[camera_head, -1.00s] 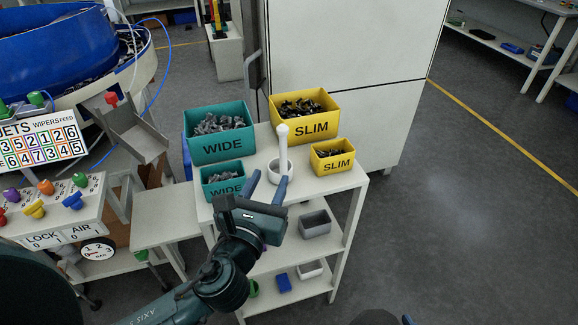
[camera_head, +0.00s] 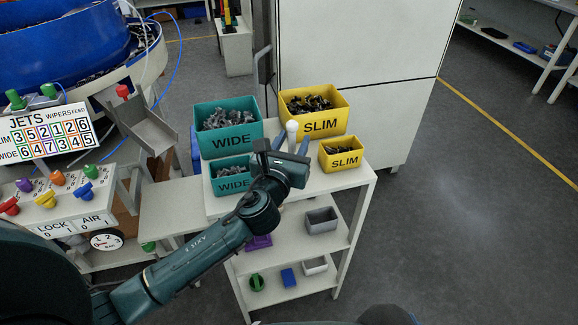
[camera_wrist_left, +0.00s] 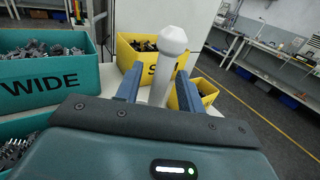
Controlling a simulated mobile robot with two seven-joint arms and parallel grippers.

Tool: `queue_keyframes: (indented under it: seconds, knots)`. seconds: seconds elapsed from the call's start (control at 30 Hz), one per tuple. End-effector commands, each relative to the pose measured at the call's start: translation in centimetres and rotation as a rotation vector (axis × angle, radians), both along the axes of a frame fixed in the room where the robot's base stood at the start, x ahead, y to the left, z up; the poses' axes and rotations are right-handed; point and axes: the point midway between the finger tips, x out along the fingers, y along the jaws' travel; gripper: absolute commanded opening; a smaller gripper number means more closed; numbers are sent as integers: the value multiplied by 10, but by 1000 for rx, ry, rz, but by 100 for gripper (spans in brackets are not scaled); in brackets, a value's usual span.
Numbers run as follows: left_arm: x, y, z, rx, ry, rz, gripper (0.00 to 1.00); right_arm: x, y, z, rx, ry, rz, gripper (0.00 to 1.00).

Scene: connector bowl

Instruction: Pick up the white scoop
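The white scoop (camera_head: 292,128) stands with its handle upright on the white cart's top, among the bins. Its round-tipped handle (camera_wrist_left: 166,52) fills the middle of the left wrist view. My left gripper (camera_head: 291,145) is at the handle, with its two blue fingers apart. In the left wrist view the fingers (camera_wrist_left: 158,72) stand either side of the handle, with a gap visible at the left finger. The gripper hides the scoop's lower part in the head view. My right gripper is not in view.
Two teal WIDE bins (camera_head: 229,112) (camera_head: 231,186) stand left of the scoop. Two yellow SLIM bins (camera_head: 314,125) (camera_head: 341,161) stand behind and right, close to the gripper. The cart top (camera_head: 335,185) is bare at its front right. A control panel (camera_head: 60,205) stands at left.

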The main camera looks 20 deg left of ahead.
Motion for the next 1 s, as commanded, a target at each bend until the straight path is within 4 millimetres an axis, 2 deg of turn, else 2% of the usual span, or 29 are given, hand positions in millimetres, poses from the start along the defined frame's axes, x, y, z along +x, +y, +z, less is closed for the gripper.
queue_keyframes:
  seconds: [0.17,0.63,1.0]
  knots:
    - [0,0,0,0,0,0,39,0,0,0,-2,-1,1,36]
    - [0,0,0,1,0,0,0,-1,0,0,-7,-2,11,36]
    - [0,0,0,1,-1,0,0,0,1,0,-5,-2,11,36]
